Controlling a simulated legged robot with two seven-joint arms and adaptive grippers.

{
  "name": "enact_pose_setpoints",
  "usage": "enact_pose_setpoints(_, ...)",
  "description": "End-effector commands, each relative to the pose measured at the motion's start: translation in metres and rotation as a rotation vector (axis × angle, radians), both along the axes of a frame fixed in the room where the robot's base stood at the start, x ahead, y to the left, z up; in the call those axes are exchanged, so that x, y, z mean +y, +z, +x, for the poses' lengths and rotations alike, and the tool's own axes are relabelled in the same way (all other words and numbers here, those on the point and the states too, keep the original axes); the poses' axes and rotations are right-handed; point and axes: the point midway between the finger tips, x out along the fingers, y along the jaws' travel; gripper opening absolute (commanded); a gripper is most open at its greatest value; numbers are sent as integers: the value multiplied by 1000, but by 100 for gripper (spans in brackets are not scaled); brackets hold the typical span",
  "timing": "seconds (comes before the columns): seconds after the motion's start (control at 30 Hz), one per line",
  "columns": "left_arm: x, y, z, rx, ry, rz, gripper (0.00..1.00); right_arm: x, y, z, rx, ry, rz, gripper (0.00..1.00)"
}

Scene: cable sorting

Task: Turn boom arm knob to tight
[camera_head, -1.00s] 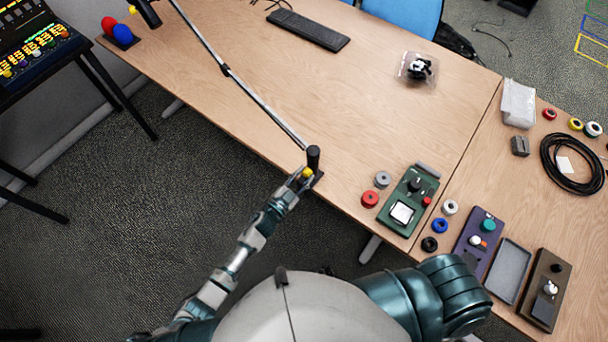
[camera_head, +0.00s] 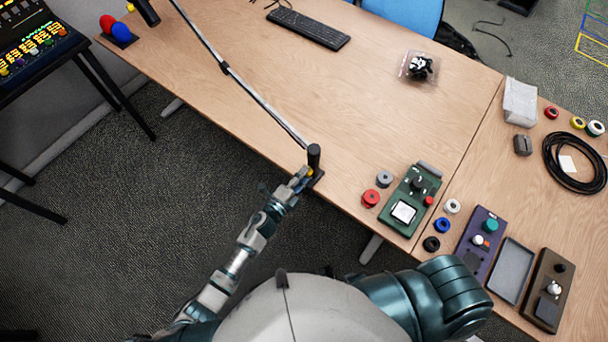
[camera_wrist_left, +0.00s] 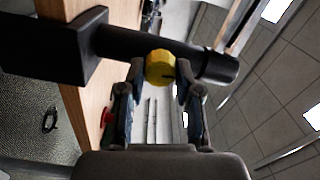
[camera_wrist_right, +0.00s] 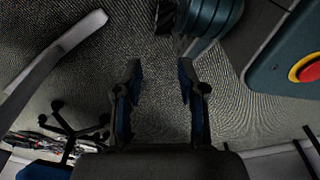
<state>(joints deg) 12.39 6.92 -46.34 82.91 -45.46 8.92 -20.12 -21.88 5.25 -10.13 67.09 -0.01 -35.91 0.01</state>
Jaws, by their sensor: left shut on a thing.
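The boom arm (camera_head: 252,91) is a thin metal pole that slants across the table from a black clamp post (camera_head: 314,157) at the table's front edge. The yellow knob (camera_wrist_left: 160,67) sits on the side of the black post in the left wrist view. My left gripper (camera_wrist_left: 160,75) is shut on the knob, with one finger at each side of it. In the head view my left gripper (camera_head: 300,179) is at the post and covers most of the knob. My right gripper (camera_wrist_right: 158,68) is open and empty above the carpet.
A green device (camera_head: 411,200) stands right of the post, with red and grey tape rolls beside it. A purple device (camera_head: 480,241), a grey tray (camera_head: 511,271) and a brown device (camera_head: 548,291) lie further right. A keyboard (camera_head: 308,28) is at the back. The middle of the table is clear.

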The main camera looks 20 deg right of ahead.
Motion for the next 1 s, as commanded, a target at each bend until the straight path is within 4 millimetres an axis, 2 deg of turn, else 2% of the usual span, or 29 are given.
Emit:
enact_pose_setpoints(0.03, -1, -7, -4, -17, -6, 24, 0, 1, 0, 0, 2, -1, 1, 40)
enact_pose_setpoints(0.4, -1, -9, -5, -147, -8, 130, 0, 3, 8, 11, -7, -6, 3, 40)
enact_pose_setpoints(0.97, -2, -10, -5, -169, -8, 152, 0, 1, 10, 14, -8, -3, -1, 40)
enact_pose_setpoints(1.0, -2, -11, -5, -169, -8, 152, 38, 1, 10, 14, -9, -3, -1, 40)
